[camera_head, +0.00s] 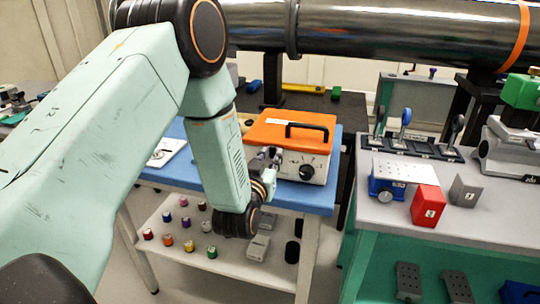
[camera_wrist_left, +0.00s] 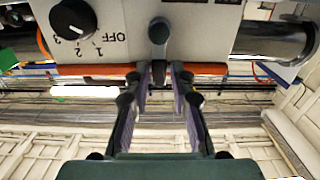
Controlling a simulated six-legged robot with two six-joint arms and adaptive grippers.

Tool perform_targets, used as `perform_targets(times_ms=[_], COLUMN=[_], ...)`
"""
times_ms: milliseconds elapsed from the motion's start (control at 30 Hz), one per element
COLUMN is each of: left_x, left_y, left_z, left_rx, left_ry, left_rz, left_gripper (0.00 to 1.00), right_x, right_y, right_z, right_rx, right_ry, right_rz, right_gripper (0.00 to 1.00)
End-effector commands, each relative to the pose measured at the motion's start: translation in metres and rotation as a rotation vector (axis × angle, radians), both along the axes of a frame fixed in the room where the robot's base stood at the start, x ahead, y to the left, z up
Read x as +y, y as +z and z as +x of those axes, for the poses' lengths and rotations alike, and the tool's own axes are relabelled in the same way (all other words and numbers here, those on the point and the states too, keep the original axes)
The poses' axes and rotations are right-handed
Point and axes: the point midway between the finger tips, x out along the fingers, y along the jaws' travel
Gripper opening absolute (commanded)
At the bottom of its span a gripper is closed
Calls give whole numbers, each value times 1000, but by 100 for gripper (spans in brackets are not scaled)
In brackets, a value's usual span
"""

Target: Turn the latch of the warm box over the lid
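The warm box has an orange lid (camera_head: 270,134) with a black handle (camera_head: 305,128) and a pale front (camera_head: 318,162) with a black dial. It stands on a blue-topped bench, and its lid looks down. In the left wrist view the picture is turned over, with the dial (camera_wrist_left: 73,18) beside the dark latch (camera_wrist_left: 158,32) on the box front. My left gripper (camera_wrist_left: 160,70) is at the box front, its two fingers apart on either side of the latch's lower part in that view. Contact cannot be told. My left arm partly hides the box in the head view.
The blue bench top (camera_head: 318,198) has a lower shelf with several coloured knobs and grey blocks. A grey table at right holds levers (camera_head: 405,118), a red block (camera_head: 427,205) and a blue device (camera_head: 383,188). A large metal pipe (camera_head: 400,35) runs behind.

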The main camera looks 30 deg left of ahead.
Motion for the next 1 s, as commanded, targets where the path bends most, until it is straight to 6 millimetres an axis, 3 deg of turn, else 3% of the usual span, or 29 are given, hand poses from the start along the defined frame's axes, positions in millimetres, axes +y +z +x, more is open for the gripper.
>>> perform_targets(times_ms=[133,533,1000], left_x=[0,-1,-22], left_y=[2,3,2], left_z=[1,-7,-92], left_rx=[-6,-7,-4], left_ry=[1,1,0], left_rz=[0,1,2], left_gripper=[38,38,38], right_x=[0,0,0], right_y=[0,0,0], right_z=[0,0,0], right_rx=[0,0,0], right_ry=[0,0,0], right_rz=[0,0,0], right_gripper=[40,40,40])
